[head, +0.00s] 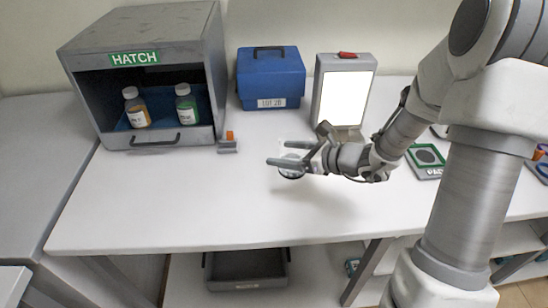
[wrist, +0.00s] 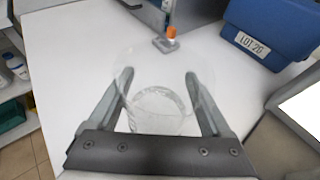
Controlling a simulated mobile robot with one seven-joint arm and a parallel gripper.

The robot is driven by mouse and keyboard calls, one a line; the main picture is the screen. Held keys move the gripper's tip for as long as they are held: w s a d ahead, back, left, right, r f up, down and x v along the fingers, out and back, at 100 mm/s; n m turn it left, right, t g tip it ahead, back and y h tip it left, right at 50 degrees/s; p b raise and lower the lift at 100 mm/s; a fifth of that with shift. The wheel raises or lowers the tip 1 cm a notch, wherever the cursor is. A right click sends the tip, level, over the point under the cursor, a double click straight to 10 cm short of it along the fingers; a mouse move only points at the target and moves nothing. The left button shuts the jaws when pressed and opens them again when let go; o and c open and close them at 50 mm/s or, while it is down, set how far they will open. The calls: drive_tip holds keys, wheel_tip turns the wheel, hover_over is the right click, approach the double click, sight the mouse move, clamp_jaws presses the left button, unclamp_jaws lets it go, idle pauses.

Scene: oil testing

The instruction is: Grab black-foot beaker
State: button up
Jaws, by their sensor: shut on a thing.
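A clear glass beaker (head: 291,174) is between the fingers of my gripper (head: 277,153), over the middle of the white table. A dark rim shows at its bottom in the head view. In the wrist view the see-through beaker (wrist: 158,103) stands out faintly between the two fingers of my gripper (wrist: 159,74), which are shut on it. The foot's colour is not clear there. I cannot tell whether its base touches the table.
A grey hatch box (head: 150,70) with two bottles stands at the back left. A small grey block with an orange top (head: 228,145) is beside it. A blue case (head: 270,78) and a white light panel (head: 343,95) stand behind. The front left tabletop (head: 150,215) is clear.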

drive_tip(key=d+r+p, duration=0.1)
drive_tip(key=d+r, duration=0.3)
drive_tip(key=d, duration=0.3)
drive_tip(key=shift+s+d+r, duration=0.25)
drive_tip(key=shift+d+r, duration=0.1)
drive_tip(key=shift+d, duration=0.05)
idle(2.1)
